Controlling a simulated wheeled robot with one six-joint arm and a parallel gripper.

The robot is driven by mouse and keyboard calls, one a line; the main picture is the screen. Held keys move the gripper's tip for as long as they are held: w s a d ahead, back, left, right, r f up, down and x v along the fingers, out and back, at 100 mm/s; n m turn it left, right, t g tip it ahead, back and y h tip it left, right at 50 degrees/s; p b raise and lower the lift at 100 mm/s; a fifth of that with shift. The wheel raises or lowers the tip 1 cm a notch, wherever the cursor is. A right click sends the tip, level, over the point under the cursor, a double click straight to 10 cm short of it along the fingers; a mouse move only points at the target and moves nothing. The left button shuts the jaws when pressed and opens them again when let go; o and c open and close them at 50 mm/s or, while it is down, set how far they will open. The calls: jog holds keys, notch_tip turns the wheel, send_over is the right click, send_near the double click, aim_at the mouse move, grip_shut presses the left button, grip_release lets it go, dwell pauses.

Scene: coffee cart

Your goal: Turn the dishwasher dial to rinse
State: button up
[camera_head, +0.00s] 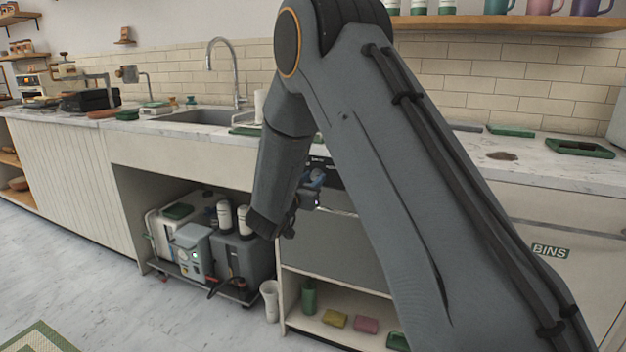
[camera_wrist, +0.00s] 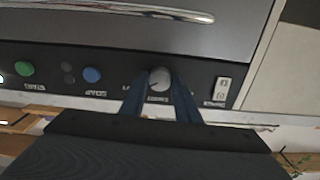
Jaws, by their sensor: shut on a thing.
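The dishwasher (camera_head: 335,244) stands under the counter, partly hidden behind my arm. In the wrist view its black control panel (camera_wrist: 42,87) appears upside down. The round grey dial (camera_wrist: 159,77) sits on that panel, with a dark mark on its lower left in the picture. My gripper (camera_wrist: 160,88) has its blue fingers on both sides of the dial and is shut on it. In the head view my gripper (camera_head: 314,181) is at the panel and the dial is hidden. The small labels around the dial are too blurred to read surely.
A green button (camera_wrist: 24,69) and a blue button (camera_wrist: 91,75) lie left of the dial in the wrist view, a white switch plate (camera_wrist: 222,91) right. The dishwasher's handle (camera_wrist: 150,10) crosses that view's top. Below the dishwasher, a shelf (camera_head: 312,325) holds sponges and a bottle.

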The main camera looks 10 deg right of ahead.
jog(key=n+p, duration=0.3)
jog(key=p, duration=0.1)
jog(key=shift+s+r, duration=0.1)
jog(key=shift+r, duration=0.05)
jog(key=n+p, duration=0.2)
jog(key=shift+n+p, duration=0.3)
jog(key=shift+n, duration=0.1)
jog(key=n+p, duration=0.3)
jog(key=shift+n, duration=0.4)
jog(key=n+p, duration=0.2)
jog(key=n, duration=0.1)
jog(key=n+p, duration=0.2)
jog(key=n, duration=0.6)
jog(key=n+p, duration=0.1)
jog(key=n, duration=0.1)
jog(key=shift+f+n+p, duration=0.2)
jog(key=shift+n+p, duration=0.1)
jog(key=shift+n, duration=0.1)
